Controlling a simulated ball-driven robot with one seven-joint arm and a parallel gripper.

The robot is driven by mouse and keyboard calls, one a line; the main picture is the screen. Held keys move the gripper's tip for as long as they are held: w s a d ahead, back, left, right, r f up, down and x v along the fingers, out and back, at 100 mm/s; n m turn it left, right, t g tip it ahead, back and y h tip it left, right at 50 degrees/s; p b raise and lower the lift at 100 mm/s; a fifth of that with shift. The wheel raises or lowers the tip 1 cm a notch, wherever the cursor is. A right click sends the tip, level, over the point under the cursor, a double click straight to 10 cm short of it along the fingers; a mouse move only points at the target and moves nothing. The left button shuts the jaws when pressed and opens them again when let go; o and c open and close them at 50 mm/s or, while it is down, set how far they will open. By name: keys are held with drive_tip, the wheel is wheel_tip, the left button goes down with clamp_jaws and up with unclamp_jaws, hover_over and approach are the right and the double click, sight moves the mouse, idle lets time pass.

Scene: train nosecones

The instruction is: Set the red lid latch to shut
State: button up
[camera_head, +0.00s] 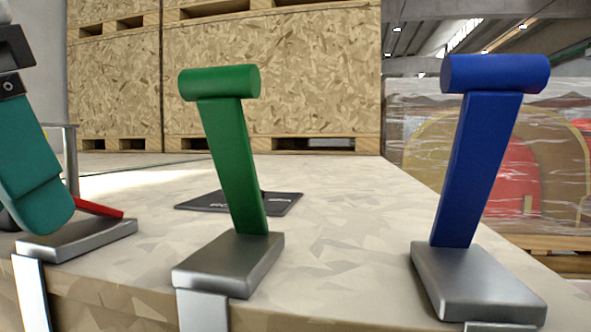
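The red lid latch (98,207) is at the left edge of the picture on a grey metal base (95,240). Only a short stretch of its red bar shows, low and close to the base, sloping slightly down to the right. The rest is hidden behind my gripper. My gripper (42,215) comes down from the upper left with its teal fingers over the base, in front of the red bar. I cannot tell whether it touches the bar. The fingers overlap in this view, so their opening does not show.
A green latch (235,165) stands raised in the middle and a blue latch (478,165) at the right, each on a grey base. A dark flat plate (215,201) lies behind the green one. Wooden crates (265,75) and a wrapped pallet (420,140) stand behind.

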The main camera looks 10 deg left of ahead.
drive_tip(key=shift+f+t+b, duration=0.6)
drive_tip(key=shift+b, duration=0.6)
drive_tip(key=t+b, duration=0.2)
drive_tip(key=b, duration=0.1)
drive_tip(key=shift+s+f, duration=0.2)
drive_tip(key=shift+f, duration=0.1)
drive_tip(key=shift+s+t+b, duration=0.1)
drive_tip(key=shift+t+b, duration=0.3)
drive_tip(key=shift+b, duration=0.35)
drive_tip(key=shift+r, duration=0.1)
drive_tip(key=o, duration=1.5)
drive_tip(key=v, duration=1)
drive_tip(key=shift+s+a+r, duration=0.2)
drive_tip(key=shift+s, duration=0.15)
